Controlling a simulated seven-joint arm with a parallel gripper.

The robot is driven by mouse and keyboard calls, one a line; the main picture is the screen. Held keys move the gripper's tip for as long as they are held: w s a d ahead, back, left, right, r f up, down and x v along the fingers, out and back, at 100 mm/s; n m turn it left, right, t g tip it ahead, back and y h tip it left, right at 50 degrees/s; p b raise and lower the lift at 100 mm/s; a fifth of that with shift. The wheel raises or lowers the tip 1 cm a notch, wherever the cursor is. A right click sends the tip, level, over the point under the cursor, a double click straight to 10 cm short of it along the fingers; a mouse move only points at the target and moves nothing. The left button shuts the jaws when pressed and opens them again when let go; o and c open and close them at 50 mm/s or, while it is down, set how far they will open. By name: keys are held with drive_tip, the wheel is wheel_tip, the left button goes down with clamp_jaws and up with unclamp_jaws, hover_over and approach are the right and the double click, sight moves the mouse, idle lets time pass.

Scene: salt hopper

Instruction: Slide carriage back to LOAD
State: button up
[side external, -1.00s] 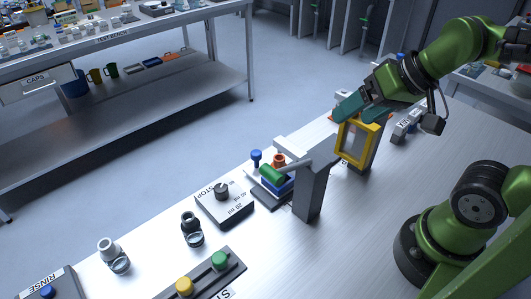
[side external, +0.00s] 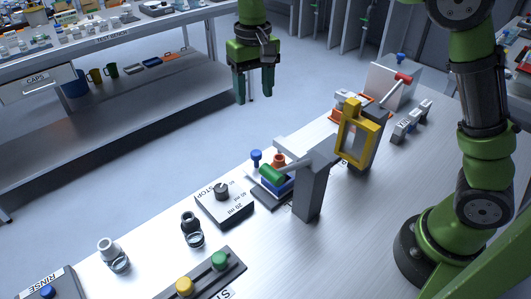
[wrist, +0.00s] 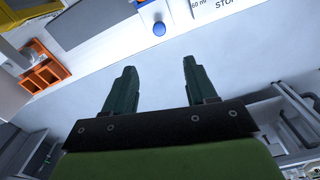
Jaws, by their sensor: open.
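No part is clearly marked as the carriage, and no LOAD label is readable. A grey post (side external: 310,190) on the bench has an arm with a green grip (side external: 272,174), next to a blue block (side external: 277,184) and an orange-red piece. Behind it stands a yellow frame (side external: 373,130) on a grey stand. A red-ended lever (side external: 403,77) is farther back. My gripper (side external: 254,97) points down beyond the bench's far edge, open and empty, apart from all these. In the wrist view its two fingers (wrist: 157,72) are spread with only floor between them.
A timer box (side external: 225,206) with a dial, a blue knob (side external: 256,156) and two small jars stand on the bench. A panel with yellow and green buttons (side external: 202,276) is in front. An orange tray (wrist: 45,75) shows in the wrist view. Bench right of the post is clear.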

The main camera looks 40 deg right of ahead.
sight(257, 153)
wheel_tip(257, 153, down, 17)
drive_tip(key=shift+s, duration=0.15)
idle(0.5)
clamp_jaws()
